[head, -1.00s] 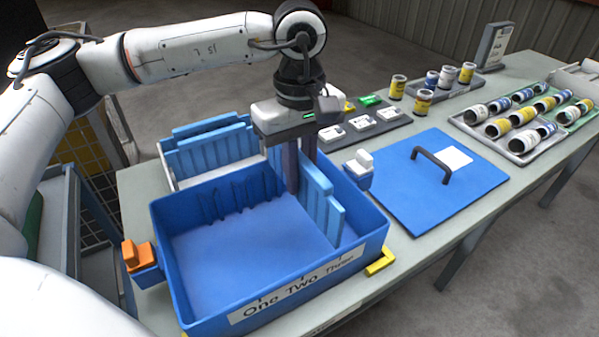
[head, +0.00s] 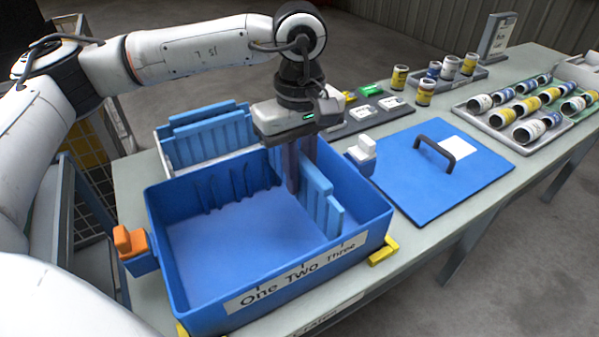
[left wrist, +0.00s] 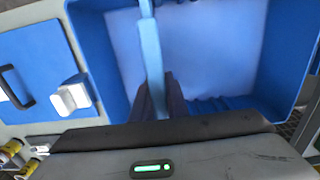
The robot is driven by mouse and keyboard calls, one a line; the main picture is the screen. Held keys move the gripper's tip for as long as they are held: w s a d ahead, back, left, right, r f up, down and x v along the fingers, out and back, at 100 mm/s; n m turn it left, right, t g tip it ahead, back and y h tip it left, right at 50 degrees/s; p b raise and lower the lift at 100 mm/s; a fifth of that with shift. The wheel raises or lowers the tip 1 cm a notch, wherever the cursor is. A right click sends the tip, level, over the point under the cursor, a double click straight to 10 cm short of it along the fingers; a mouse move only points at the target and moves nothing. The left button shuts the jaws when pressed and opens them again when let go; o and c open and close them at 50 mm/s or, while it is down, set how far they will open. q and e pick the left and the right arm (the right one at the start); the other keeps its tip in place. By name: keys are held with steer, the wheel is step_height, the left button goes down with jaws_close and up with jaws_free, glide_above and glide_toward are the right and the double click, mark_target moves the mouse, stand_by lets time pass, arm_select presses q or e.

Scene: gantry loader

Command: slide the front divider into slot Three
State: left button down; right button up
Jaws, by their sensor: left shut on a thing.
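A light-blue ribbed divider (head: 318,192) stands roughly upright inside the blue crate (head: 168,255), towards its right side. It also shows in the left wrist view (left wrist: 151,55). My left gripper (head: 299,180) points down into the crate and is shut on the divider's rear end; its two dark fingers (left wrist: 158,98) lie on either side of it. The front wall's label (head: 298,274) reads One, Two, Three. The divider's front end is near the Two-to-Three part of that wall; whether it sits in a slot I cannot tell. My right gripper is out of view.
More blue dividers (head: 210,138) stand in a white tray behind the crate. An orange latch (head: 130,240) is at its left, a white-topped latch (head: 363,150) at its right. A blue lid (head: 400,185) with a dark handle lies to the right; jars (head: 505,115) lie beyond.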

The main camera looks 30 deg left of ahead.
mark_target(299, 200)
arm_select(q)
steer(key=shift+f+b, duration=0.4)
steer(key=shift+f, duration=0.15)
steer(key=shift+f+b, duration=0.7)
steer(key=shift+f, duration=0.2)
steer(key=shift+f+b, duration=0.5)
steer(key=shift+f, duration=0.05)
steer(key=shift+f+b, duration=0.8)
steer(key=shift+f, duration=0.2)
steer(key=shift+f+b, duration=0.5)
steer(key=shift+f, duration=0.1)
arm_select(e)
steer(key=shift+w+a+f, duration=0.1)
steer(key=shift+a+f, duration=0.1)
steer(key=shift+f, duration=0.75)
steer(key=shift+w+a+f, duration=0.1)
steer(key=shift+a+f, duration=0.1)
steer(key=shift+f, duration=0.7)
